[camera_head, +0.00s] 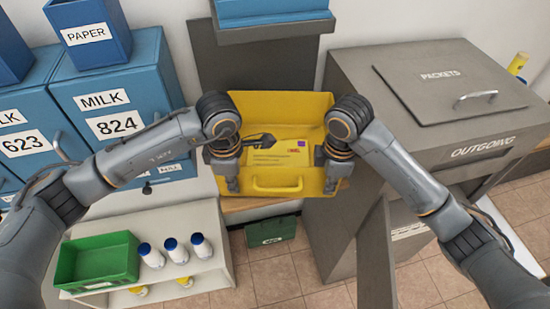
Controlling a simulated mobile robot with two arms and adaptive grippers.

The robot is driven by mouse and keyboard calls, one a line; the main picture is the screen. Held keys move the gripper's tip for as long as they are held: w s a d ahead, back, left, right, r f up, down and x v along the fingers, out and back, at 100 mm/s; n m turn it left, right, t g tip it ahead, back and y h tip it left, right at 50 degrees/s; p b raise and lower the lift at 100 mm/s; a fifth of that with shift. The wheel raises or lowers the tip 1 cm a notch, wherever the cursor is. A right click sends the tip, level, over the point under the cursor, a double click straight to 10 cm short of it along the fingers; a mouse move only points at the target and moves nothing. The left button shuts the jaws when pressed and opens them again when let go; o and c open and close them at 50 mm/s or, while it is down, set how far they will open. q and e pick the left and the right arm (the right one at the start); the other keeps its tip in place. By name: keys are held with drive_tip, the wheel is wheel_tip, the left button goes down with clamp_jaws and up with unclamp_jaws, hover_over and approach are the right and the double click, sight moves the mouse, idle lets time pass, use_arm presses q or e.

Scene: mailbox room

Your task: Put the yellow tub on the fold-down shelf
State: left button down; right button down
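The yellow tub (318,107) is in the middle of the head view, with a yellow-and-white parcel (280,154) inside and a handle on its front wall. My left gripper (226,178) is at its left side wall and my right gripper (332,178) at its right side wall. Both appear closed on the walls, though the fingertips are partly hidden. A strip of wood-coloured surface (238,204), perhaps the fold-down shelf, shows below the tub's front left. The tub hides most of it, and I cannot tell whether they touch.
A grey packets box (340,220) stands close on the right. Blue milk boxes (118,84) stand on the left. A white rack (205,232) at lower left bears a green crate (98,262) and several bottles. A green case (270,231) is below the tub. A blue-topped ledge (270,30) overhangs behind.

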use_arm(q)
drive_tip(key=c, duration=1.5)
unclamp_jaws()
use_arm(e)
drive_tip(key=c, duration=1.5)
unclamp_jaws()
drive_tip(key=shift+r, duration=0.1)
use_arm(q)
drive_tip(key=r, duration=1.2)
drive_tip(key=shift+s, duration=0.2)
use_arm(e)
wheel_tip(320, 180, up, 12)
drive_tip(key=shift+s+f, duration=0.1)
drive_tip(key=shift+s, duration=0.05)
